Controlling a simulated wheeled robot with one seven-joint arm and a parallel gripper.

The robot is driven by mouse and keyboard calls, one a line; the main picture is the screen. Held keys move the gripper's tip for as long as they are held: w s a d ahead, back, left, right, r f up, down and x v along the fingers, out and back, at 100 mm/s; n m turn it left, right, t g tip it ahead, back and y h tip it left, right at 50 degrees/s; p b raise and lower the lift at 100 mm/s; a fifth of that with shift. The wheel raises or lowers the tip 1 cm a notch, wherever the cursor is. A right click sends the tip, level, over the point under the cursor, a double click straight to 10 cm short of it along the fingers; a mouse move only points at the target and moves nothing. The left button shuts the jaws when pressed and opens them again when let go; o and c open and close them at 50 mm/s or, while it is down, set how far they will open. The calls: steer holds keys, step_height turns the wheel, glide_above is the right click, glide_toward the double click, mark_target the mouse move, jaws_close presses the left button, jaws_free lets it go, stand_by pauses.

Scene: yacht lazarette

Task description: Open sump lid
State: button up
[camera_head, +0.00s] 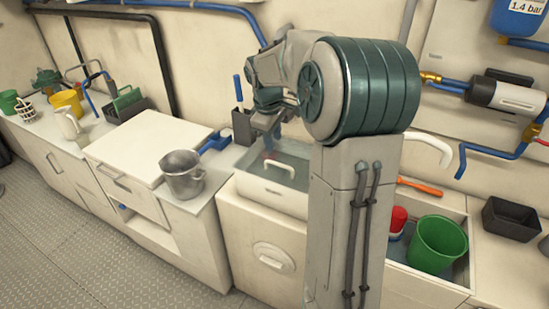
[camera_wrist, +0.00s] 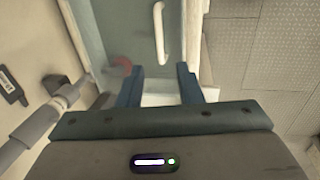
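A sunken basin with a white rim and grey-blue inside (camera_head: 290,150) lies below my gripper in the head view. A white bar handle (camera_head: 279,168) shows at its front side; I cannot tell for sure whether it belongs to the sump lid. In the wrist view the white handle (camera_wrist: 160,35) stands ahead of the fingers, over the grey-blue surface (camera_wrist: 122,25). My gripper (camera_wrist: 158,80) is open, its two blue fingers apart, with nothing seen held between them. It is apart from the handle. In the head view my arm hides part of the basin.
A metal pot (camera_head: 183,175) stands on the counter left of the basin. A dark holder (camera_head: 244,127) is behind it. A green bucket (camera_head: 437,243) and a red-topped container (camera_head: 398,220) stand in the right-hand well. A red round thing (camera_wrist: 121,66) shows near the left finger.

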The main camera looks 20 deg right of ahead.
mark_target(276, 163)
steer(key=f, duration=0.5)
steer(key=w+d+f, duration=0.1)
steer(key=f, duration=0.2)
steer(key=shift+d+f, duration=0.1)
steer(key=shift+f, duration=0.2)
jaws_close()
